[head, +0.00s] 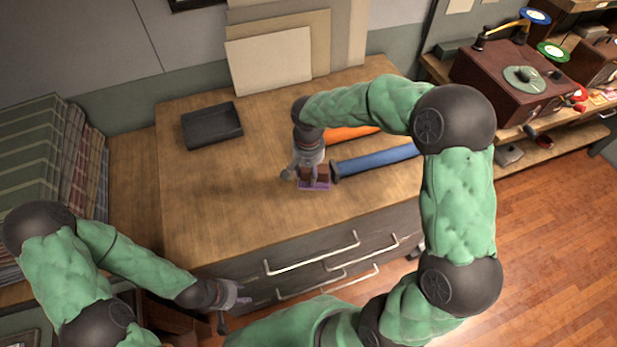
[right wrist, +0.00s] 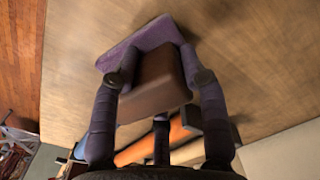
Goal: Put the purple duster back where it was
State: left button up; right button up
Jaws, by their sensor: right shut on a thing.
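The purple duster is a brown block with a purple pad. In the head view the duster (head: 316,184) is at the middle of the wooden tabletop, left of the blue roll's end. My right gripper (head: 307,174) is shut on it from above. In the right wrist view the duster (right wrist: 156,88) sits between the fingers of my right gripper (right wrist: 160,80), its purple pad facing away from the palm. I cannot tell whether the pad touches the tabletop. My left gripper (head: 236,296) is low in front of the drawers, apart from the duster; its finger opening is unclear.
A blue roll (head: 375,160) and an orange roll (head: 350,133) lie right of the duster, partly behind my right arm. A black tray (head: 212,126) is at the back left. Pale boards (head: 270,62) lean behind. Drawer handles (head: 312,254) stick out in front. The tabletop's left side is clear.

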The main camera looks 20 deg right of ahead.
aim_at(308, 176)
jog(key=shift+w+f+b, duration=0.15)
jog(key=shift+f, duration=0.8)
jog(key=shift+w+f+b, duration=0.1)
jog(key=shift+f+b, duration=0.05)
jog(key=shift+f, duration=0.75)
jog(key=shift+d+f, duration=0.1)
jog(key=shift+f, duration=0.1)
jog(key=o, duration=1)
jog(key=shift+r, duration=0.15)
jog(key=shift+r, duration=0.35)
notch_tip(308, 176, up, 11)
jog(key=shift+r+p, duration=0.2)
jog(key=shift+p, duration=0.9)
